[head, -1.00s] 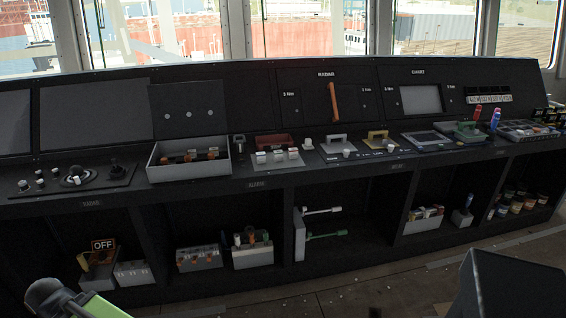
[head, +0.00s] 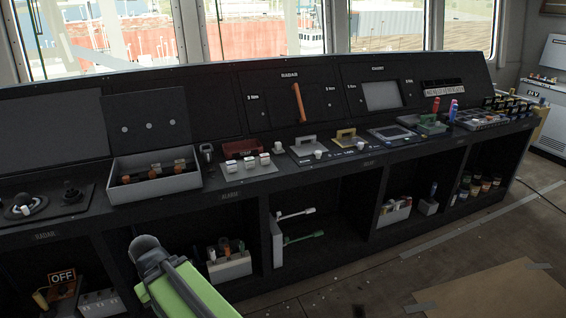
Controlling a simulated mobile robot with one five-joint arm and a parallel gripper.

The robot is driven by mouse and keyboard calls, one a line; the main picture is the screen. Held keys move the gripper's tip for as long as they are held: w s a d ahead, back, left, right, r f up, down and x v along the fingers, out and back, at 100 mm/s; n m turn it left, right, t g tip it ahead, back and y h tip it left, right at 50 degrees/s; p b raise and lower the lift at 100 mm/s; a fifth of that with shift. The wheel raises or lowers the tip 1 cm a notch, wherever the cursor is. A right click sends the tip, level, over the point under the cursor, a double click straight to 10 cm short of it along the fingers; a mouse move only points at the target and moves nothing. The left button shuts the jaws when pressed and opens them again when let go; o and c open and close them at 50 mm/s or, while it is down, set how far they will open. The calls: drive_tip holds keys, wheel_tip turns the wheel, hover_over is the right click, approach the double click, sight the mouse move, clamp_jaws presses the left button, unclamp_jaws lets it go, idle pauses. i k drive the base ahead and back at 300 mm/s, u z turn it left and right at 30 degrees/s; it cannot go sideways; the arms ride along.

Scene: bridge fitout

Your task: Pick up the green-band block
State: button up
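I cannot make out a green band on any block at this size. Several small white blocks (head: 248,162) stand in a row on a light plate on the console top, in front of a red case. A light tray (head: 155,187) with an open dark lid holds brown and white pieces to their left. A green and dark grey part of my arm rises at the lower left in front of the console. No gripper fingers show, so I cannot see whether it holds anything.
The long dark console (head: 330,160) has open bays below. A grey bin (head: 229,266) of small items and a white bin (head: 394,213) stand in these bays. A green-handled lever (head: 305,237) sticks out in the middle bay. Floor at the right is mostly clear, with a brown sheet (head: 495,292).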

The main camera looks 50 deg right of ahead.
sight(249, 162)
drive_tip(key=z, duration=0.25)
drive_tip(key=i, duration=1)
drive_tip(key=u, duration=0.05)
